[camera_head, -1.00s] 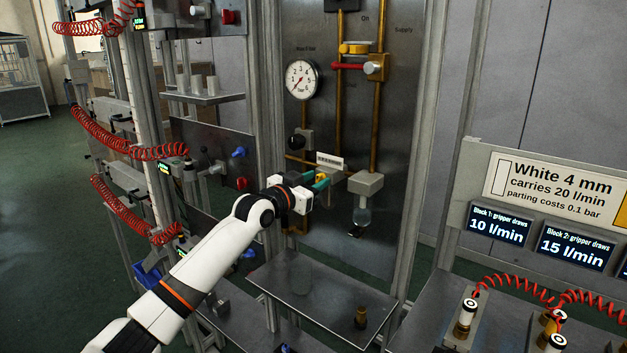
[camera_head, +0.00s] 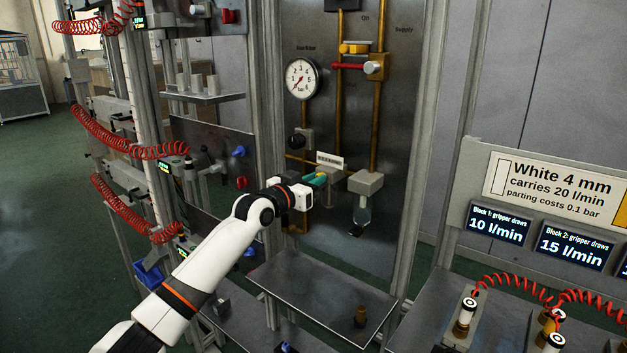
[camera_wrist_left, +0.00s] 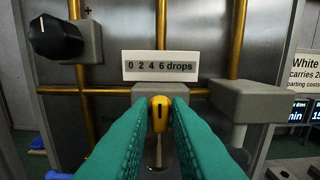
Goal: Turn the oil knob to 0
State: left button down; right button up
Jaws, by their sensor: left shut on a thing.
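The yellow oil knob (camera_wrist_left: 160,112) shows in the left wrist view, below a label plate (camera_wrist_left: 160,66) reading "0 2 4 6 drops". A dark mark on the knob points up toward the plate; I cannot tell exactly which number it meets. My left gripper (camera_wrist_left: 159,125) has its green fingers shut on the knob, one on each side. In the head view my left gripper (camera_head: 318,180) is at the panel under the small label plate (camera_head: 330,160), and its fingers hide the knob. My right gripper is not in view.
A black knob (camera_wrist_left: 56,37) sits up and left of the oil knob. A pressure gauge (camera_head: 302,79) and brass pipes are above. A metal shelf (camera_head: 300,290) juts out below.

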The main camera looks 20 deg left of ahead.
pick_arm(q)
jog(key=shift+a+f+n+p, duration=0.1)
jog(key=shift+n+p, duration=1.75)
jog(key=shift+n, duration=2.6)
jog(key=shift+a+n+p, duration=0.1)
jog(key=shift+n+p, duration=1.7)
jog(key=shift+n, duration=2.65)
jog(key=c, duration=1.4)
grip_release()
jog(key=shift+f, duration=0.1)
jog(key=b+v, duration=0.2)
jog(key=v, duration=1)
